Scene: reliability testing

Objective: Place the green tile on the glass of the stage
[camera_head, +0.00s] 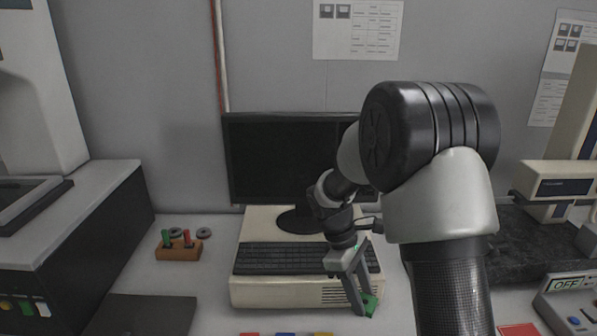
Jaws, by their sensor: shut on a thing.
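My gripper (362,300) points down in front of the beige computer case, right of the keyboard. It is shut on the green tile (371,304), which shows at its fingertips and looks tilted. A dark-framed stage (55,194) lies on top of the large machine at the left edge, cut off by the frame. Its surface looks grey, and I cannot make out the glass clearly. My gripper is well to the right of this stage.
A monitor (270,160) and keyboard (280,258) sit on the computer case (265,294). A wooden block (178,250) holds red and green pegs. Red, blue and yellow pieces lie at the bottom edge. A control box (570,300) reading OFF stands at right.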

